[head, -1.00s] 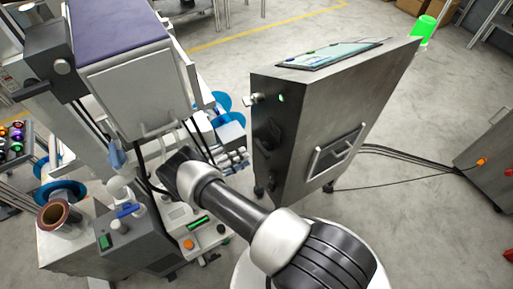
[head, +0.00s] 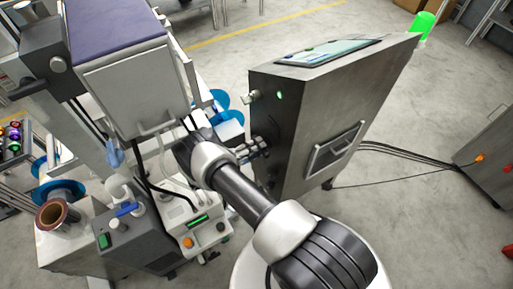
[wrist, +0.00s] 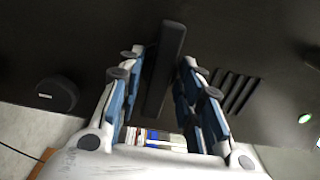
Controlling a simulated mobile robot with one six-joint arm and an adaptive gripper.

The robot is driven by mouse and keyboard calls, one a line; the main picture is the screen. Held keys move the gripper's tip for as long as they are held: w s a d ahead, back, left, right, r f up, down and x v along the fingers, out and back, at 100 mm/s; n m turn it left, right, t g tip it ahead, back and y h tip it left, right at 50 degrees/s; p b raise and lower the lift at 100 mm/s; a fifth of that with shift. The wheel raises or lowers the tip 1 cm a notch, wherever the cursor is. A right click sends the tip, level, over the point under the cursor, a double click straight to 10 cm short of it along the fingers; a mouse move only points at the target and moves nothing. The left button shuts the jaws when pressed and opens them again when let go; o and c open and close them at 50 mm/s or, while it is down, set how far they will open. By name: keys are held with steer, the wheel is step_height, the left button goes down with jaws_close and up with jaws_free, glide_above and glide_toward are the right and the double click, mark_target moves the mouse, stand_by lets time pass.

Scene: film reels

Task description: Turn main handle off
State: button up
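The main handle (wrist: 165,65) is a long black bar on the dark side panel of the metal cabinet (head: 325,110). In the wrist view it stands nearly upright, leaning slightly right. My gripper (wrist: 160,72) is open, with one finger on each side of the bar. A gap shows on the left; on the right the finger is close, and I cannot tell whether it touches. In the head view my gripper (head: 258,148) is at the cabinet's left side face, and the handle there is mostly hidden behind it.
A round black knob (wrist: 55,95) sits left of the handle and slotted vents (wrist: 237,92) to the right. A small green light (head: 280,95) glows on the cabinet. A machine (head: 130,95) with blue reels stands close on the left. Cables (head: 400,155) run over the floor at right.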

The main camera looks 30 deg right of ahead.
steer(key=c, duration=0.4)
steer(key=shift+m, duration=8.9)
steer(key=o, duration=0.7)
